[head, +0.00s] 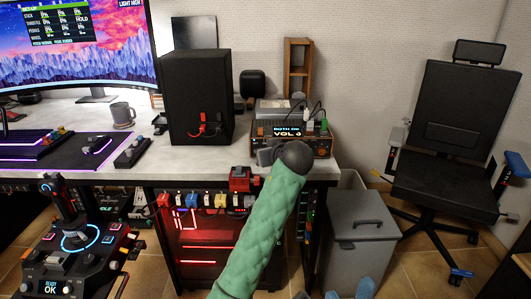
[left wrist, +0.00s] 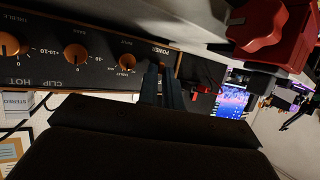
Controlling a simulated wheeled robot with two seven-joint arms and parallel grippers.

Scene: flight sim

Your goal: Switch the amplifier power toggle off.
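The amplifier (head: 318,143) is an orange-edged box with a lit display at the right end of the desk. Its dark front panel (left wrist: 95,62) fills the upper left of the left wrist view, upside down, with several knobs and a POWER label. My left gripper (left wrist: 161,68) has its two dark fingers close together, tips at the panel by the POWER label. The power toggle is hidden by the fingers, so its position and any contact do not show. My right gripper (head: 349,291) shows two blue fingertips, apart, at the bottom edge.
A black speaker (head: 196,97) stands left of the amplifier. A red box (head: 240,178) is at the desk's front edge, and it is close by in the left wrist view (left wrist: 255,22). A grey bin (head: 357,225) and a black chair (head: 455,130) stand to the right.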

